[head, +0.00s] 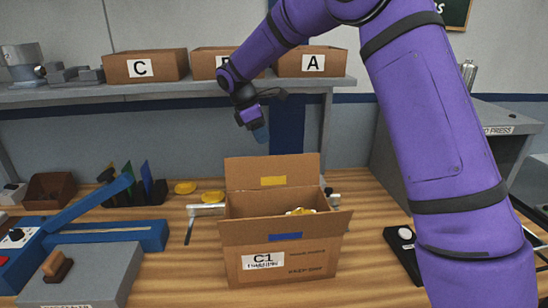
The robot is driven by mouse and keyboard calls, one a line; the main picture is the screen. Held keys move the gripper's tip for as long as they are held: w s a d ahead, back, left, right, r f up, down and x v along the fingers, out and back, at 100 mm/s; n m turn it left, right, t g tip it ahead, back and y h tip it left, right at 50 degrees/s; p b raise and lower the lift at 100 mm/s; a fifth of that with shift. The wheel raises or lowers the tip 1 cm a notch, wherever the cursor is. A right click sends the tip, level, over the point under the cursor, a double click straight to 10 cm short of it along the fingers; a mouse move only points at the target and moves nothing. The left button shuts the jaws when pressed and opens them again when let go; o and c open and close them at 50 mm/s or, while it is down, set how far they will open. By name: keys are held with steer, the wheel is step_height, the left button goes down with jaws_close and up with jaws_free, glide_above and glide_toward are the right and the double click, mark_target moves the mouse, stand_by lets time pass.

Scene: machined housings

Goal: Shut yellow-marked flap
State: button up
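An open cardboard box labelled C1 (290,262) stands on the wooden bench. Its back flap (250,172) stands upright and carries a yellow mark (273,181). The near side carries a blue mark (286,237), and side flaps stick out at the left and right. Something yellowish and pale (300,211) shows inside. My gripper (261,134) hangs above and behind the yellow-marked flap, apart from it. Its fingers are small and partly hidden, so I cannot tell whether they are open.
Cardboard boxes (144,66) sit on the shelf (150,92) behind. A blue lever tool (110,235) and a grey block with a stamp (85,275) are at the left. Yellow discs (186,187) and a metal square (190,225) lie left of the box. A black device (404,245) is at the right.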

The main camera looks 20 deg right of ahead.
mark_target(274, 158)
steer(key=x, duration=0.8)
steer(key=shift+s+d+f, duration=0.1)
steer(key=shift+d+f, duration=0.05)
steer(key=shift+f, duration=0.15)
